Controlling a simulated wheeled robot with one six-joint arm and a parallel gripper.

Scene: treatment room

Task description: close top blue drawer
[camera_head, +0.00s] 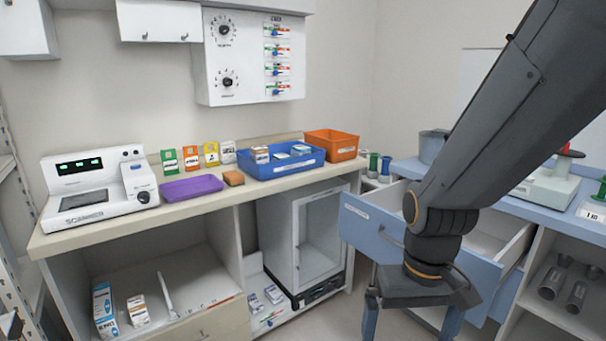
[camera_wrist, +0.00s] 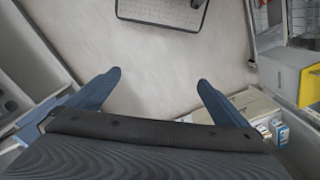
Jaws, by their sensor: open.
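The top blue drawer (camera_head: 368,226) of the blue-topped cabinet at the right is pulled out, and its pale inside shows behind my arm. Its blue front has a white label at the left and a handle, and my arm covers much of its middle. My gripper (camera_head: 411,322) points down in front of the drawer front, with its two blue fingers apart and nothing between them. Whether it touches the front, I cannot tell. In the wrist view my gripper (camera_wrist: 158,85) is open above the bare floor.
The blue counter (camera_head: 405,167) holds a white scale (camera_head: 545,188). Open shelves with grey cylinders (camera_head: 565,288) are below it. At the left, a wooden counter (camera_head: 215,205) carries a blue bin (camera_head: 284,168) and an orange bin (camera_head: 332,146). The floor (camera_wrist: 160,65) below my gripper is clear.

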